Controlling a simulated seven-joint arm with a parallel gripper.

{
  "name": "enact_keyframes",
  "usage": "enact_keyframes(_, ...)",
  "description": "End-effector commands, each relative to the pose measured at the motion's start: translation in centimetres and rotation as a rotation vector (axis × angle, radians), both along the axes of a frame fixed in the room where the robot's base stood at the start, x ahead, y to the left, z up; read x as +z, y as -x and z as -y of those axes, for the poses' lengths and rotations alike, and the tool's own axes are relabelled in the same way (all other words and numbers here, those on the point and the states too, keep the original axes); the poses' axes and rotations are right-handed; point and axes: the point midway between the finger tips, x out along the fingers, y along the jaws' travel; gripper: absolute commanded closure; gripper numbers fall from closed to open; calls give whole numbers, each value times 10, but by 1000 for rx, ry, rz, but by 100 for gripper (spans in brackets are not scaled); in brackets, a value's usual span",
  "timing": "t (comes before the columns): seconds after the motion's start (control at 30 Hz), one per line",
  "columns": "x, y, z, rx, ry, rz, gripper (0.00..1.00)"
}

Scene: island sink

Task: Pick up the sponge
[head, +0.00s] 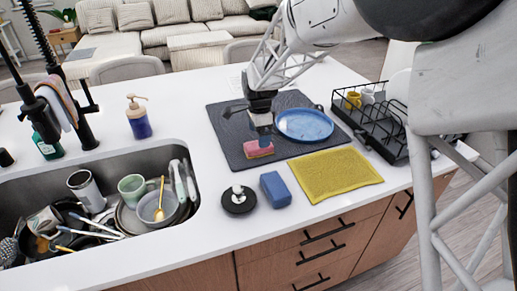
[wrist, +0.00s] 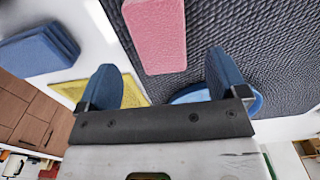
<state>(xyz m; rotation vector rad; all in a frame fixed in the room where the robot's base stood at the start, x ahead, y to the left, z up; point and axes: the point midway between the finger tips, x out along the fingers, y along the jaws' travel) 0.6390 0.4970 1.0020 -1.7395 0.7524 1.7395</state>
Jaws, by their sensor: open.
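A pink sponge (head: 258,150) lies on the dark textured mat (head: 226,131), near its front-left part. In the wrist view the pink sponge (wrist: 157,35) lies beyond the fingertips, roughly between their lines. My gripper (head: 262,130) points down just above the pink sponge in the head view. In the wrist view my gripper (wrist: 165,72) has its two blue fingers wide apart with nothing between them. A blue sponge-like block (head: 275,189) sits on the white counter in front of the mat; it also shows in the wrist view (wrist: 38,50).
A blue plate (head: 304,125) is on the mat just right of my gripper. A yellow cloth (head: 323,176) lies in front. A black dish rack (head: 385,135) stands right. A round black brush (head: 238,199), a soap bottle (head: 138,120) and the full sink (head: 182,152) are left.

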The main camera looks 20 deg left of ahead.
Motion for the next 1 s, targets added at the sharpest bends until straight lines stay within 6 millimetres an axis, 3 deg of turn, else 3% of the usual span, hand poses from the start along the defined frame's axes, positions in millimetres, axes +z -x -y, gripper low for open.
enact_keyframes(0.27, -8, 0, -1, 0, 1, -1, 8)
enact_keyframes(0.7, -50, 1, -2, 0, -1, 1, 8)
enact_keyframes(1.0, -52, 1, -2, 0, -1, 1, 8)
